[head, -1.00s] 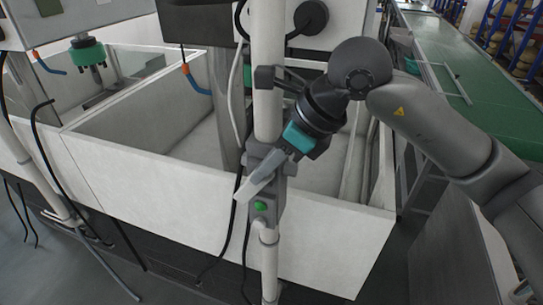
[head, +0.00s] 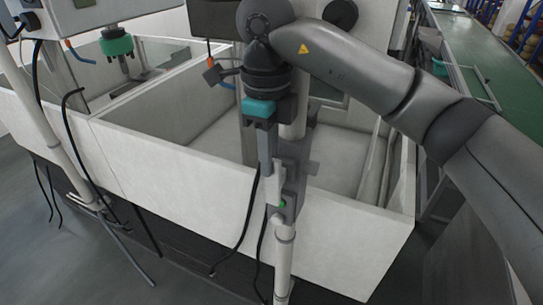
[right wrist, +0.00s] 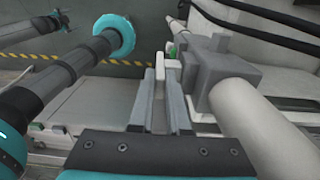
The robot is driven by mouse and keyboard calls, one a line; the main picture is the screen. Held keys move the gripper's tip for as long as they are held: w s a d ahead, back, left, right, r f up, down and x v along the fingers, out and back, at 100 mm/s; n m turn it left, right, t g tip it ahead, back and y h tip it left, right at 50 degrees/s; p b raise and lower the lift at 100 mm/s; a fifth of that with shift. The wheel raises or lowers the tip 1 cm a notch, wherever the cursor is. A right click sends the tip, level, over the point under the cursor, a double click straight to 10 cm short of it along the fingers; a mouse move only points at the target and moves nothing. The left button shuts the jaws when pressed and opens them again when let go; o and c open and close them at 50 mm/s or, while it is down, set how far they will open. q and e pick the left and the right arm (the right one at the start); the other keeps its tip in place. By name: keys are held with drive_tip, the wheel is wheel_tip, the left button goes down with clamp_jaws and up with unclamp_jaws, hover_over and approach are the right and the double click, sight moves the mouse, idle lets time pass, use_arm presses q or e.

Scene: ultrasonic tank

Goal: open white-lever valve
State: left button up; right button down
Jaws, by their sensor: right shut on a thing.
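The white-lever valve has a grey body (head: 290,165) clamped on an upright white pipe (head: 284,260), with a green spot (head: 282,203) on its lower part. My right gripper (head: 268,172) comes down from above, in front of the pipe and beside the valve. In the right wrist view its two grey fingers (right wrist: 160,105) are shut on the white lever (right wrist: 160,67), whose end sticks up between them. There, the valve body (right wrist: 215,65) and pipe are just right of the fingers. In the head view the lever runs roughly along the pipe, partly hidden by the fingers. My left gripper is not in view.
A white open tank (head: 170,165) stands behind the pipe. Black cables (head: 240,240) hang close left of the pipe. A second white pipe (head: 50,140) stands at left. A green conveyor (head: 470,55) runs at the back right. Grey floor lies front left.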

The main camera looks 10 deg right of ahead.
drive_tip(key=shift+f, duration=0.1)
drive_tip(key=c, duration=0.9)
unclamp_jaws()
wheel_tip(320, 180, up, 15)
drive_tip(key=shift+w+a+r, duration=0.1)
drive_tip(key=shift+a+r, duration=0.05)
idle(0.4)
